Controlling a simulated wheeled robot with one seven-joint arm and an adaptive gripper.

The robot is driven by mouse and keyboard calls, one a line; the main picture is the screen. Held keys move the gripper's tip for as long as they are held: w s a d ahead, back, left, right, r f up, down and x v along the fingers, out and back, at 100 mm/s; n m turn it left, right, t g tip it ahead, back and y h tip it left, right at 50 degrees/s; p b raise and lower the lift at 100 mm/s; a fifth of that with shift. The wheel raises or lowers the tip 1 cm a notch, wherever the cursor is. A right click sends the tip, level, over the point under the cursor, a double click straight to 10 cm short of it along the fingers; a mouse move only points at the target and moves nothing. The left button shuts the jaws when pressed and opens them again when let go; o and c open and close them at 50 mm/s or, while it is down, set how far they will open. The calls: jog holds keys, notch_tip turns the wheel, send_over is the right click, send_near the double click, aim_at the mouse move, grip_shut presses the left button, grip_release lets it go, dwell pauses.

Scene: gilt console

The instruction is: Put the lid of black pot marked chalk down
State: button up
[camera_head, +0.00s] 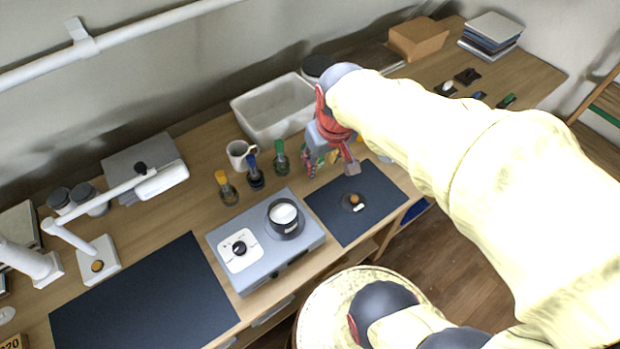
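A small black pot (284,221) with white contents at its open top stands on the right part of a grey device (250,262). A marking on its side is too small to read. A small round dark lid (347,205) with a light brown knob lies on the dark mat (330,224) to the right of the device. My gripper (331,168) points down just behind and left of the lid, apart from it. Its fingers look spread, with nothing clearly held between them.
Small bottles with yellow (228,191), blue (254,177) and green (280,163) tops stand behind the device, near a white mug (238,155). A white bin (270,112) stands at the back. A larger dark mat (140,300) at the left is bare. A white lamp (100,262) stands further left.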

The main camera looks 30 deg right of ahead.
jog(key=s+a+r+n+t, duration=0.1)
jog(key=s+a+r+t, duration=0.1)
jog(key=s+a+r, duration=0.5)
jog(key=shift+a+t+y, duration=0.3)
jog(key=shift+a+y, duration=0.1)
jog(key=shift+a, duration=0.35)
notch_tip(320, 180, down, 3)
jog(key=b, duration=0.3)
jog(key=shift+f, duration=0.1)
